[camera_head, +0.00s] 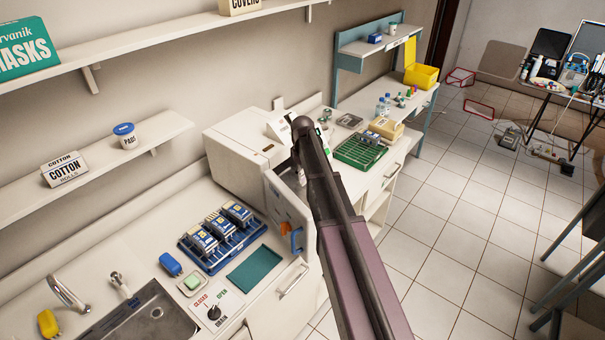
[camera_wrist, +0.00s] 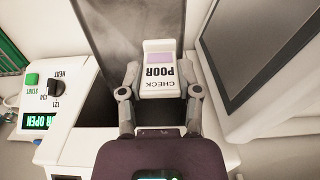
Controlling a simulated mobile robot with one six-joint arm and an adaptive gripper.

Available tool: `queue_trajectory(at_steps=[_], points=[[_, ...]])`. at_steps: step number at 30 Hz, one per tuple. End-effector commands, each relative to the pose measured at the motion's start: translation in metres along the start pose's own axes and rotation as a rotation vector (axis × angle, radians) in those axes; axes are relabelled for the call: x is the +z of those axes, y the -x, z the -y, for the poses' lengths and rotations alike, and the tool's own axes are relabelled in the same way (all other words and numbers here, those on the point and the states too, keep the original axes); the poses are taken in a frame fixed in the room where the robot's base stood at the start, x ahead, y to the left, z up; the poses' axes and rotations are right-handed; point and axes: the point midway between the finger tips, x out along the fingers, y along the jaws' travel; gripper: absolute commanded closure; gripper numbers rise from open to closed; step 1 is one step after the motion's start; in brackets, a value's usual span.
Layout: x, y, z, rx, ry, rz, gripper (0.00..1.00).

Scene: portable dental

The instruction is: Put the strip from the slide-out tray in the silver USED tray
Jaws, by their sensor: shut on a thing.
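In the wrist view my gripper (camera_wrist: 161,78) is shut on a white strip (camera_wrist: 160,62) with a purple patch and upside-down words "POOR" and "CHECK". One finger lies along each side of it. A dark opening in a white unit lies below and around the fingers; I cannot tell whether the slide-out tray is there. In the head view my arm hides the gripper and the strip. A small grey-silver tray (camera_head: 350,121) lies on the far counter, right of my arm; its label is too small to read.
A white machine (camera_head: 237,150) with its door (camera_head: 288,215) open stands left of my arm. A green rack (camera_head: 359,152) sits right of it. In the wrist view a control panel (camera_wrist: 50,92) is at left, and a large grey-framed panel (camera_wrist: 262,60) is close at right.

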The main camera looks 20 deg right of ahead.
Motion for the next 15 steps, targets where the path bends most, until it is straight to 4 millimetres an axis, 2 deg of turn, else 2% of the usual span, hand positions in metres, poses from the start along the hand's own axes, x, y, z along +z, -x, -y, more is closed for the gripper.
queue_trajectory(at_steps=[8,15], points=[[0.000,-0.001,0.000,0.000,0.000,0.000,0.75],[0.000,-0.018,0.000,0.000,0.000,0.000,0.75]])
